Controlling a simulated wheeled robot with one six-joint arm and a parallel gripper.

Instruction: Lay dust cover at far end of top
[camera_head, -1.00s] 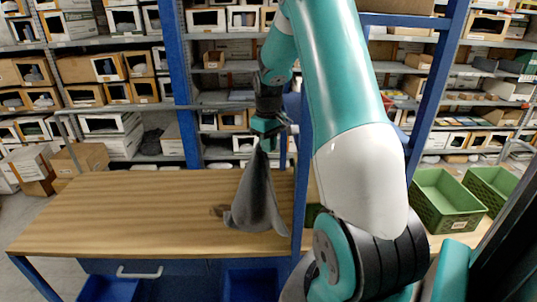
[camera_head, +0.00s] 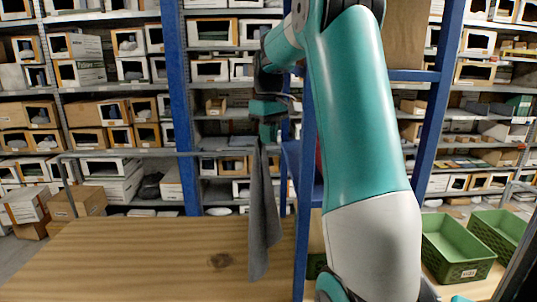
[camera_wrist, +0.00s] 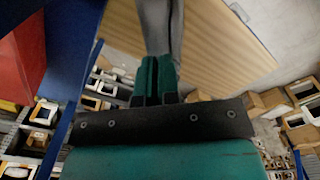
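The dust cover (camera_head: 259,215) is a dark grey cloth hanging in a narrow fold from my gripper (camera_head: 267,142) in the head view. Its lower end hangs in front of or just over the wooden bench top (camera_head: 130,245); I cannot tell whether it touches. In the wrist view my gripper (camera_wrist: 157,62) has its green fingers close together on the cloth (camera_wrist: 158,28), which runs away from them toward the bench top (camera_wrist: 215,40).
Blue rack posts (camera_head: 305,200) stand just right of the cloth. Green crates (camera_head: 455,245) sit at the right. A red thing (camera_wrist: 15,55) is beside a blue panel in the wrist view. The bench top's left part is clear; shelves of boxes line the back.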

